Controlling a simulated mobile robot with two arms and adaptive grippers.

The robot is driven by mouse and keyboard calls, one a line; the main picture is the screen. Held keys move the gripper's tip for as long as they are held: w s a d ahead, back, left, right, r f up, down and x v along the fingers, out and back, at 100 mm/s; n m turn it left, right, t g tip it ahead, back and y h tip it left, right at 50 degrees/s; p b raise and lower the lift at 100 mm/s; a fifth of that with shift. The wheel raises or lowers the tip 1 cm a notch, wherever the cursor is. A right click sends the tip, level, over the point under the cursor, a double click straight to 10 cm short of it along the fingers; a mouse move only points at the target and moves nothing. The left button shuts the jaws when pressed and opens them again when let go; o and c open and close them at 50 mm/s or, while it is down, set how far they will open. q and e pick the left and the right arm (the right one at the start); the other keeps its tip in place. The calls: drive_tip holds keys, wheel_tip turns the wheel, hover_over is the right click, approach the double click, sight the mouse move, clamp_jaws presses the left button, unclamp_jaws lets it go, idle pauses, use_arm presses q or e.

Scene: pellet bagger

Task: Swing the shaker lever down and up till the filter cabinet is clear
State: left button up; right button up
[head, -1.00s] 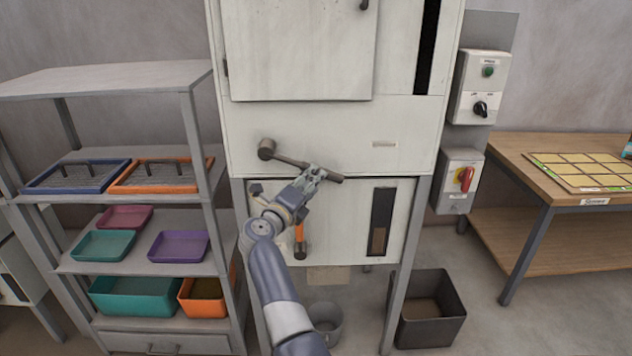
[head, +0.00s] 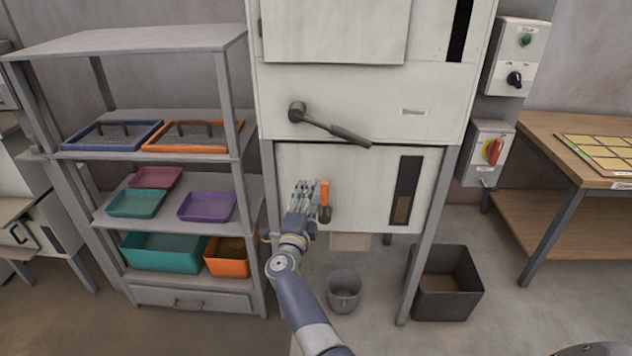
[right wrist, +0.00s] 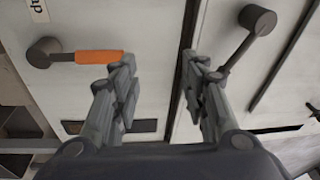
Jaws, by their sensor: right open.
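The dark lever (head: 335,130) on the cabinet's middle panel (head: 360,90) slopes down to the right from its round pivot; its grip end is free. Below it, a lever with an orange handle (head: 325,192) stands upright above its dark pivot on the lower cabinet door (head: 360,165). My right gripper (head: 309,188) is open and empty, just left of the orange handle in the head view. The right wrist view shows the orange handle (right wrist: 98,57) by the left finger and the dark lever (right wrist: 246,45) by the right finger.
A dark window slot (head: 407,190) in the lower door shows brown at its bottom. A grey bucket (head: 343,290) and a dark bin (head: 445,297) stand on the floor. A shelf rack (head: 240,150) stands left; a wooden table (head: 545,130) and switch boxes (head: 515,58) are right.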

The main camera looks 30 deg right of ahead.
drive_tip(key=f+n, duration=0.1)
drive_tip(key=a+f+n+y, duration=0.1)
drive_tip(key=f, duration=0.1)
drive_tip(key=a+f+n+t+y, duration=0.1)
drive_tip(key=f, duration=0.1)
drive_tip(key=shift+s+f, duration=0.1)
drive_tip(key=shift+s, duration=0.05)
